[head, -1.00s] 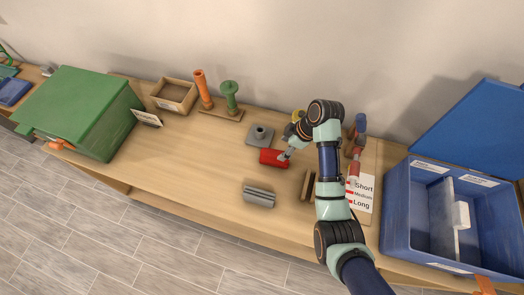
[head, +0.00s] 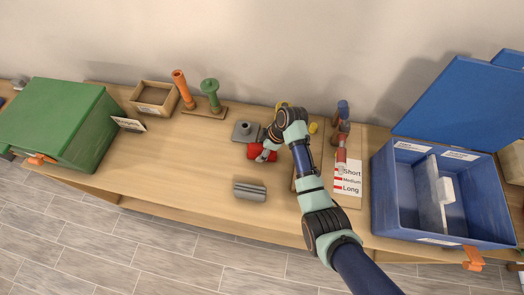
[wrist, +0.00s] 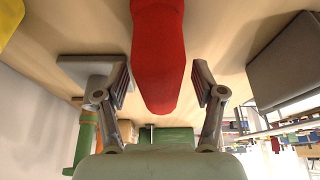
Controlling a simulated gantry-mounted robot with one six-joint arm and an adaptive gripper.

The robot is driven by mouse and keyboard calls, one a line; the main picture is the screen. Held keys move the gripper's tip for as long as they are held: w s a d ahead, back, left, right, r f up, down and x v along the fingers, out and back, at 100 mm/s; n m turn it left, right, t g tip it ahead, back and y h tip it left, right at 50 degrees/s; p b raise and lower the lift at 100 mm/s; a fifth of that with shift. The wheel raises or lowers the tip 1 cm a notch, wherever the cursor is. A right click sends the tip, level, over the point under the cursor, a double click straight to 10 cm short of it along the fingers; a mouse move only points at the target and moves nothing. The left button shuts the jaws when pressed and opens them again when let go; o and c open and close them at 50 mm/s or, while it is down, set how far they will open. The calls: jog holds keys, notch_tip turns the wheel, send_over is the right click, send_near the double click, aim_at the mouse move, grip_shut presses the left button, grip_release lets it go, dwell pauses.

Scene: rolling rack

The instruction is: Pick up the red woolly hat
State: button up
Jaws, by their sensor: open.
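The red woolly hat (head: 258,152) lies on the wooden table near its middle, partly hidden by my gripper in the head view. In the wrist view the red hat (wrist: 158,55) reaches down from the top between my two fingers. My gripper (wrist: 160,88) is open, with one finger on each side of the hat and a gap on both sides. In the head view my gripper (head: 268,152) is at the hat's right end.
A grey base with a peg (head: 245,131) stands just behind the hat, and a grey ribbed block (head: 249,191) lies in front. A green box (head: 60,125) is at left, a blue divided bin (head: 385,195) at right. Bare table lies left of the hat.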

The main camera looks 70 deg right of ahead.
jog(key=shift+f, duration=0.25)
dwell(0.3)
jog(key=c, duration=1.3)
jog(key=shift+r, duration=0.15)
notch_tip(320, 180, up, 20)
jog(key=p, duration=0.5)
jog(key=shift+r, duration=0.2)
